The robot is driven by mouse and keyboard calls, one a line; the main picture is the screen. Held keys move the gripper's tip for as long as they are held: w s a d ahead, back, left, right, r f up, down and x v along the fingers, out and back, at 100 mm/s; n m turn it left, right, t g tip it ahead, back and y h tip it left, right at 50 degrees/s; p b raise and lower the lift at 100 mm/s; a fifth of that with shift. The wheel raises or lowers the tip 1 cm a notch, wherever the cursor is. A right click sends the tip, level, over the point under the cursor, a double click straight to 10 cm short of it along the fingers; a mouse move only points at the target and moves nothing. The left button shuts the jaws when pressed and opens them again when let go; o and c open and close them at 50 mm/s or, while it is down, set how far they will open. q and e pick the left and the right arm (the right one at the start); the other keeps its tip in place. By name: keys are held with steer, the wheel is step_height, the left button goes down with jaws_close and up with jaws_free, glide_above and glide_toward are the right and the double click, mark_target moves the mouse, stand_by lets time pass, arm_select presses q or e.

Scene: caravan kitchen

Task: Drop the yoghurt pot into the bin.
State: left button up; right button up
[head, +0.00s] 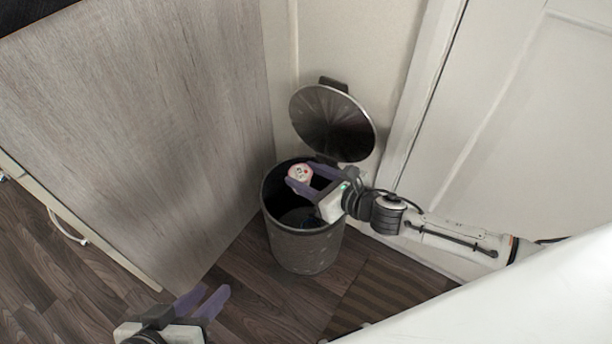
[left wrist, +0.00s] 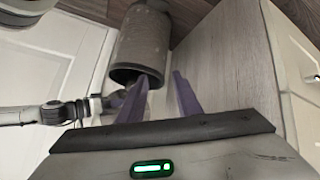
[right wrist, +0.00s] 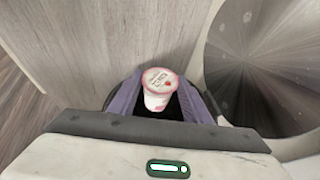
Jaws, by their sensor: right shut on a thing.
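The yoghurt pot (head: 300,173) is small and white with a pink lid. In the right wrist view the pot (right wrist: 158,92) stands upright between the two purple fingers. My right gripper (head: 302,179) is shut on it and holds it over the mouth of the bin. The bin (head: 305,245) is a dark grey cylinder on the floor with its round lid (head: 333,123) swung open behind. Its opening also shows in the left wrist view (left wrist: 124,75). My left gripper (head: 207,301) is open and empty, low at the front left, apart from the bin.
A wood-grain cabinet side (head: 140,110) stands close left of the bin. A white door (head: 520,120) is to the right. A striped mat (head: 385,292) lies on the dark plank floor. The floor between the bin and my left gripper is clear.

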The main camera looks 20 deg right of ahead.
arm_select(q)
steer(key=shift+w+d+r+t, duration=0.15)
steer(key=shift+d+r+t, duration=0.15)
steer(key=shift+r, duration=0.1)
arm_select(e)
steer(key=shift+f, duration=0.35)
steer(key=o, duration=1.2)
steer(key=shift+s, duration=0.2)
arm_select(q)
steer(key=a+f+p, duration=0.1)
steer(key=s+f+g+p, duration=0.1)
steer(key=shift+a+y+p, duration=0.3)
steer(key=shift+a+y, duration=0.1)
arm_select(e)
steer(key=v, duration=1)
arm_select(q)
steer(key=shift+w, duration=0.1)
